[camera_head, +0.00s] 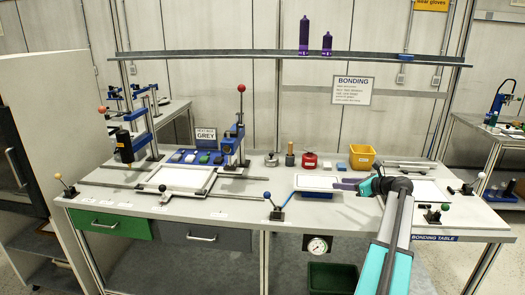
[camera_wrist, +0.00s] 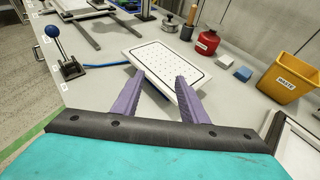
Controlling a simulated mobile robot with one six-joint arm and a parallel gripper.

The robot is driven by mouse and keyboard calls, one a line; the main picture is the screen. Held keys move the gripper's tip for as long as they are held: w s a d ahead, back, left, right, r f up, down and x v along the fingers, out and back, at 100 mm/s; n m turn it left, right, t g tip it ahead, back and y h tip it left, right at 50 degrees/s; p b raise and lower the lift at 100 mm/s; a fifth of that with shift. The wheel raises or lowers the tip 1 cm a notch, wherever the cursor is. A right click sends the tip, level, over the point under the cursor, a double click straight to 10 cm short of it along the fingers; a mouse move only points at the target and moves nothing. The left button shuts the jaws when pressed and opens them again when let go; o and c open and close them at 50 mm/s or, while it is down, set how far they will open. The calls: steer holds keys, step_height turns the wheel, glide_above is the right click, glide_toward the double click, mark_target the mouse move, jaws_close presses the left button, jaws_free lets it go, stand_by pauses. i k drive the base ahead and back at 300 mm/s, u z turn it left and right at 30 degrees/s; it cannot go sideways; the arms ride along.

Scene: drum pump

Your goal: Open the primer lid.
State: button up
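No label reading primer is legible. My gripper (camera_head: 347,185) has two purple fingers, which show spread apart and empty in the wrist view (camera_wrist: 159,84). It is in front of the red can, over the near part of a white perforated plate (camera_wrist: 140,50), touching neither can nor pot.
A blue block (camera_wrist: 243,74), a white block (camera_wrist: 224,62) and a yellow waste bin (camera_wrist: 291,75) stand right of the can. A blue-knobbed lever (camera_wrist: 58,45) is at the front left. An overhead rail (camera_head: 240,54) spans the bench.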

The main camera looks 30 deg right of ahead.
mark_target(271, 158)
steer(key=z, duration=0.05)
steer(key=i, duration=1.2)
